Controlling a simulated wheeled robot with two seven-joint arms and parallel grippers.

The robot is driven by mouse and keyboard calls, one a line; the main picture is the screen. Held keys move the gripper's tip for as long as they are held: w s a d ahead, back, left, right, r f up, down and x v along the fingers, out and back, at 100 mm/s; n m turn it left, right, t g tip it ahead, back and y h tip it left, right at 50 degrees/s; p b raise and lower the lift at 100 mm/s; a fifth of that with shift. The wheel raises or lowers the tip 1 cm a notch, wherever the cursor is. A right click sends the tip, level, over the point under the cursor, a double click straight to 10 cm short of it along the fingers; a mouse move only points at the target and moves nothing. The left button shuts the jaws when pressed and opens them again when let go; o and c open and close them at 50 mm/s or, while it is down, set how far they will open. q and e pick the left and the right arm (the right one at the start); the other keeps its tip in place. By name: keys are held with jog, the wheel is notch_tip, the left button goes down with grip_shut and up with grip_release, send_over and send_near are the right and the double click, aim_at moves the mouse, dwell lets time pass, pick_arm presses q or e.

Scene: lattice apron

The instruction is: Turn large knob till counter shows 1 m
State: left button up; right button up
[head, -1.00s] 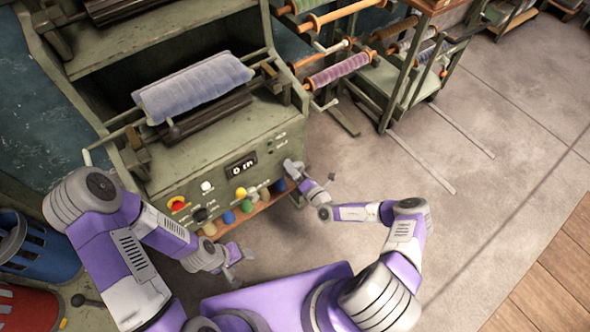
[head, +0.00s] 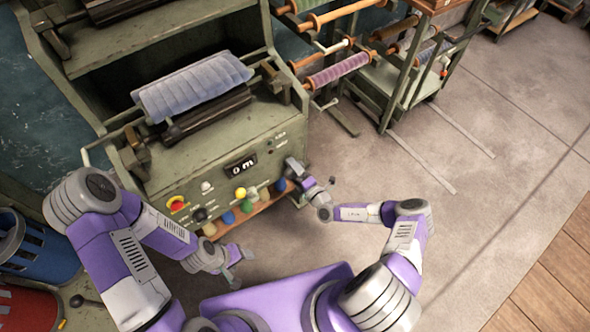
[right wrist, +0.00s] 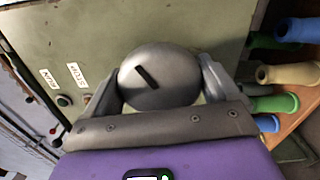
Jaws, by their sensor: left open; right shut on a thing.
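The counter (head: 240,166) on the green machine's front panel reads "0 m". My right gripper (head: 291,168) is at the right end of that panel. In the right wrist view the right gripper (right wrist: 160,88) is shut on the large knob (right wrist: 165,75), a round grey knob with a dark slanted mark, one finger on each side. My left gripper (head: 240,262) is open and empty, in front of the machine at lower left, apart from the panel.
A roll of grey-blue cloth (head: 192,86) lies on top of the machine. Several coloured spools (head: 228,217) stand on a shelf below the panel and also show at right in the wrist view.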

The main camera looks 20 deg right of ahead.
jog(key=o, duration=0.8)
jog(key=shift+s, duration=0.1)
jog(key=p+v, duration=0.1)
jog(key=v, duration=0.6)
jog(key=shift+s+p, duration=0.2)
jog(key=shift+p, duration=0.2)
jog(key=shift+r, duration=0.1)
